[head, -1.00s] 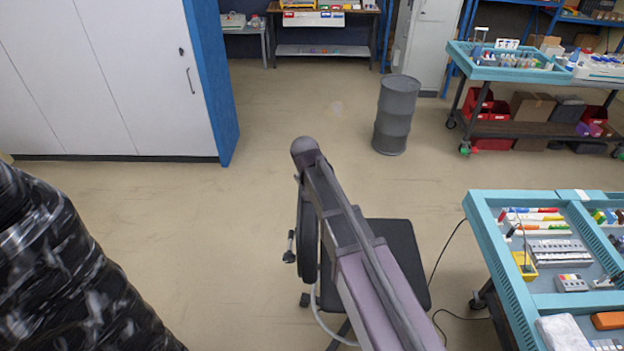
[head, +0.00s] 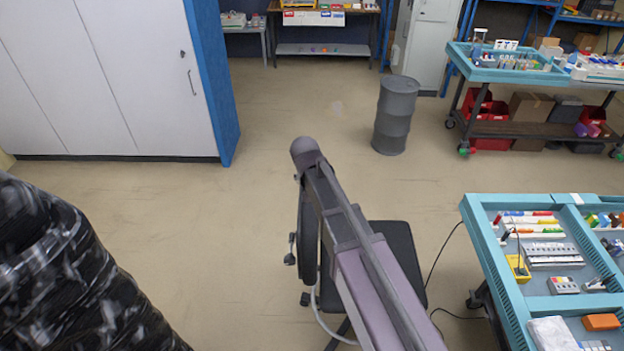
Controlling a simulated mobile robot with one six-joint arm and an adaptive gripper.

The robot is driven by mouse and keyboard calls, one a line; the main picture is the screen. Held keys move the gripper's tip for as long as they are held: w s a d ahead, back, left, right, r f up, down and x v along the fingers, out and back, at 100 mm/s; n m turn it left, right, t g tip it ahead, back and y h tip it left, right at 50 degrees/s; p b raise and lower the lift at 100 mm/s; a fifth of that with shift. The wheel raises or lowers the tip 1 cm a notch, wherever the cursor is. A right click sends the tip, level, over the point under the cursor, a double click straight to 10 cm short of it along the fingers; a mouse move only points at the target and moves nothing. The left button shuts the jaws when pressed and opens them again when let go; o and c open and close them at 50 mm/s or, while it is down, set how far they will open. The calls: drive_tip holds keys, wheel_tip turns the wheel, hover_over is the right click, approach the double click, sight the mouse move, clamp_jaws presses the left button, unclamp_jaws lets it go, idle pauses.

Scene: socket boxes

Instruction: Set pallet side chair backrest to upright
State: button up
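A dark office chair stands on the floor at the lower middle of the head view, largely covered by my arm. Its flat black seat (head: 404,254) shows to the right of the arm. A narrow black part, which looks like the backrest (head: 307,245) seen edge-on, shows to the left of the arm and stands roughly upright. Its exact tilt cannot be told. Small levers or knobs (head: 290,249) stick out to its left. My arm reaches up from the bottom edge across the chair. My gripper cannot be made out.
A tall bundle wrapped in shiny black film (head: 70,270) fills the lower left. A turquoise workbench (head: 490,250) with parts stands close right of the chair, with a black cable (head: 440,262) between. A grey drum (head: 396,115) stands behind. Open floor (head: 220,235) lies left of the chair.

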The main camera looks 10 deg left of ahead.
drive_tip(key=shift+p+v, duration=0.75)
drive_tip(key=shift+v, duration=0.3)
drive_tip(key=shift+d+f, duration=0.1)
drive_tip(key=shift+d, duration=0.1)
drive_tip(key=s+d+f+g+b, duration=0.1)
drive_tip(key=s+d+f+b, duration=0.3)
drive_tip(key=d, duration=0.5)
drive_tip(key=s+d+f+m+g+b, duration=0.1)
drive_tip(key=s+d+f+g+b, duration=0.1)
drive_tip(key=s+d+f+b, duration=0.2)
drive_tip(key=s+d+f+g+b, duration=0.1)
drive_tip(key=s+d+f+b, duration=0.4)
drive_tip(key=d, duration=1)
drive_tip(key=s+f, duration=0.1)
drive_tip(key=s, duration=0.2)
drive_tip(key=shift+s+f+m+g+y, duration=0.2)
drive_tip(key=shift+s+m+g+y, duration=0.1)
idle(0.3)
drive_tip(key=c, duration=0.6)
drive_tip(key=shift+d, duration=0.15)
